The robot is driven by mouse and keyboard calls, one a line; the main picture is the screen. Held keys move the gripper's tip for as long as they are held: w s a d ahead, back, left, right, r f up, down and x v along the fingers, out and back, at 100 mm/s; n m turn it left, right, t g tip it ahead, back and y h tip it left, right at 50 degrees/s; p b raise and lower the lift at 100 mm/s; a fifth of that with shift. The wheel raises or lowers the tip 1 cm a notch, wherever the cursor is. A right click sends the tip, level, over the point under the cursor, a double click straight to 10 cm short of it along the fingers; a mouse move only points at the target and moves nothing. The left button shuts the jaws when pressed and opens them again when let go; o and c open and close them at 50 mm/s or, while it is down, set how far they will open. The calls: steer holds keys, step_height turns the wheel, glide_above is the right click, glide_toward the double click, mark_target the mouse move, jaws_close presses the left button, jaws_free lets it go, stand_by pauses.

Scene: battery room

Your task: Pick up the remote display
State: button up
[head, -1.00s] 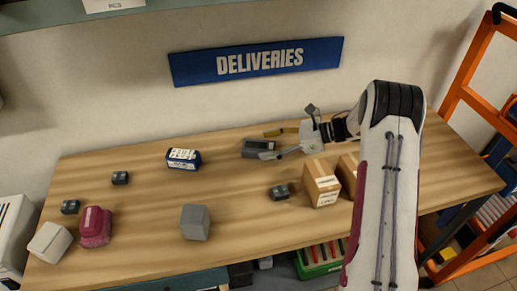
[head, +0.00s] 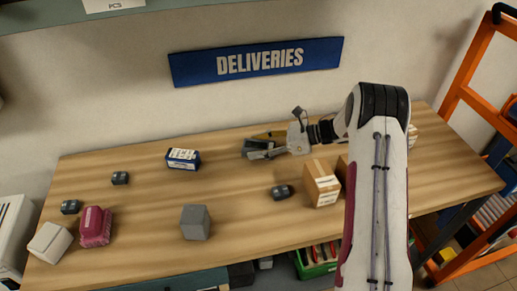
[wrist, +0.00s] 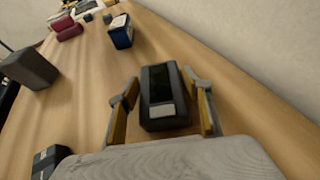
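The dark grey device that looks like the remote display (wrist: 165,95) lies on the bench, with a black screen and a pale panel on its top. In the wrist view it sits between the two fingers of my gripper (wrist: 162,90). The fingers are open, one on each side, with a visible gap on the left and a narrower gap on the right.
A small dark block (head: 282,192) and a cardboard box (head: 322,184) stand in front of my gripper. A blue labelled box (head: 183,158) is to the left. The wall rises behind.

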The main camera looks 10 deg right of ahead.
mark_target(259, 145)
steer(key=c, duration=0.6)
steer(key=shift+r, duration=0.15)
steer(key=shift+r, duration=4.9)
